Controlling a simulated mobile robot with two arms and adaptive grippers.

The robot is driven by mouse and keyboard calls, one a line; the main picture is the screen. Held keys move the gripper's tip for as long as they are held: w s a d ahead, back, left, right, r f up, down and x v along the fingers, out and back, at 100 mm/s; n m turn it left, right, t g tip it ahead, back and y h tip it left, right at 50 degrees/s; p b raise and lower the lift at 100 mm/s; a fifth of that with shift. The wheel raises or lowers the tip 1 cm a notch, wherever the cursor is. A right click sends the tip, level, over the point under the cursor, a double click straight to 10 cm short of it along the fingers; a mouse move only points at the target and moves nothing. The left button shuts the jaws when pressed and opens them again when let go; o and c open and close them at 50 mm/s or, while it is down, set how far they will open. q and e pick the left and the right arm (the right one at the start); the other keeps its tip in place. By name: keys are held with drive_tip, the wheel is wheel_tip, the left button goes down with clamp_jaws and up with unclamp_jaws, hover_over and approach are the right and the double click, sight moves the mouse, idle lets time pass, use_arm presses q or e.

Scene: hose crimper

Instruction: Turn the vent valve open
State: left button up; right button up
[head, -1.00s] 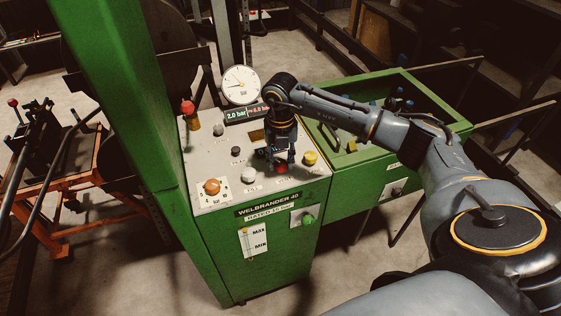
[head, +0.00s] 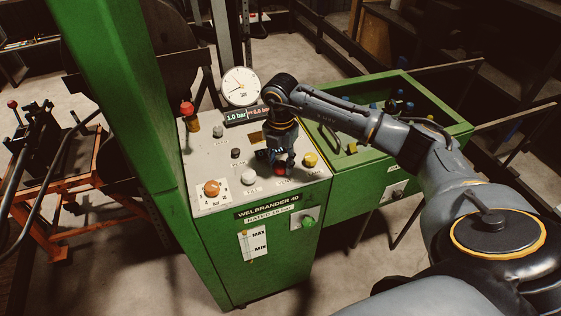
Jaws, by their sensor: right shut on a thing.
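The panel on top of the green machine holds several knobs. A red knob (head: 279,169) sits near its front right edge; its label is too small to read surely, so I cannot tell by print that it is the vent valve. My right gripper (head: 280,160) points down over this knob, its fingers closed around it and hiding part of it. The small display (head: 240,116) reads 1.0 bar on its left side. The round white gauge (head: 240,86) stands behind it. My left gripper is not in view.
On the panel, a white knob (head: 248,176) and an orange knob (head: 212,188) are left of my gripper, and a yellow knob (head: 310,159) is close at its right. A red-topped post (head: 187,109) stands at the back left. A green upright (head: 130,90) borders the left side.

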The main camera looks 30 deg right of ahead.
sight(281, 164)
idle(0.3)
drive_tip(key=o, duration=1.2)
drive_tip(key=shift+c, duration=0.2)
drive_tip(key=shift+r, duration=0.2)
wheel_tip(281, 164, up, 12)
drive_tip(key=shift+f, duration=0.2)
drive_tip(key=shift+f, duration=0.1)
